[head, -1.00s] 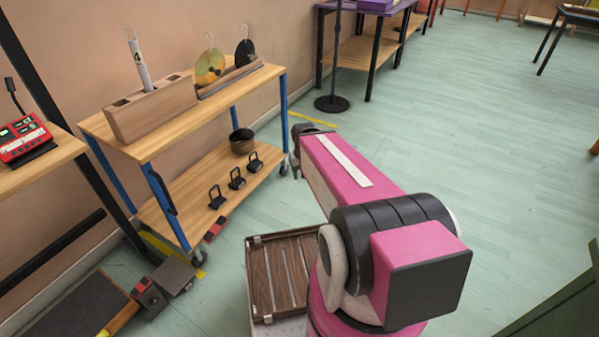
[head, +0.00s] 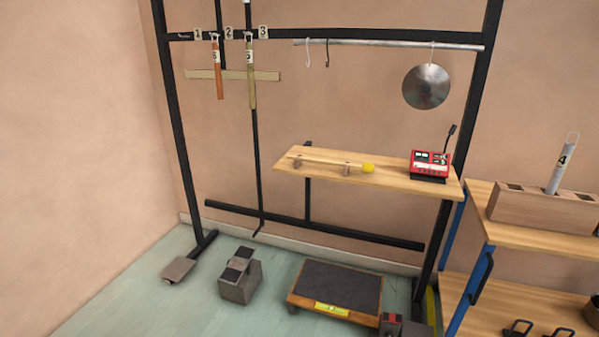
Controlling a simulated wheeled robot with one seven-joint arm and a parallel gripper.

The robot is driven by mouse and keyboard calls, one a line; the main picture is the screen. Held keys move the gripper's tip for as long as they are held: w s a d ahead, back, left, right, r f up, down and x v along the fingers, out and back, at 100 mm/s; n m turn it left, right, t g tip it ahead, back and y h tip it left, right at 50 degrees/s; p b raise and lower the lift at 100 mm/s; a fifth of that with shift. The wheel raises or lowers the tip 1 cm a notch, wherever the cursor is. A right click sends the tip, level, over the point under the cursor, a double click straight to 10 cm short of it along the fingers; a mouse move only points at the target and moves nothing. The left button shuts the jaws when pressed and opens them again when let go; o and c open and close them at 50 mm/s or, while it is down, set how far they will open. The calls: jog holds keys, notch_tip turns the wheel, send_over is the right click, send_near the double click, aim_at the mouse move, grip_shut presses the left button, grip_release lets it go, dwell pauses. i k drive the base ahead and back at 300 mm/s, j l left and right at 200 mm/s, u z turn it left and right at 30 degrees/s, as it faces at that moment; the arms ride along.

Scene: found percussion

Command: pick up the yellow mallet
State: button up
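The yellow mallet (head: 368,168) lies on a wooden shelf (head: 400,180) fixed to the black frame. Its round yellow head is at the right end, and its thin pale handle (head: 325,160) runs to the left. The handle appears to rest on two small wooden supports (head: 346,170). My gripper is not in view.
A red device (head: 430,163) with a black stalk stands right of the mallet on the shelf. Above hang a metal disc (head: 427,87), hooks and numbered tubes (head: 218,70). A low dark-topped platform (head: 338,285) and a grey block (head: 239,278) stand below. A wooden cart (head: 530,237) is at right.

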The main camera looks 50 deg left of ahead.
aim_at(368, 167)
jog(key=u, duration=2.2)
jog(key=i+j+z, duration=0.1)
jog(key=i+j, duration=0.15)
jog(key=j, duration=0.2)
jog(key=z, duration=0.05)
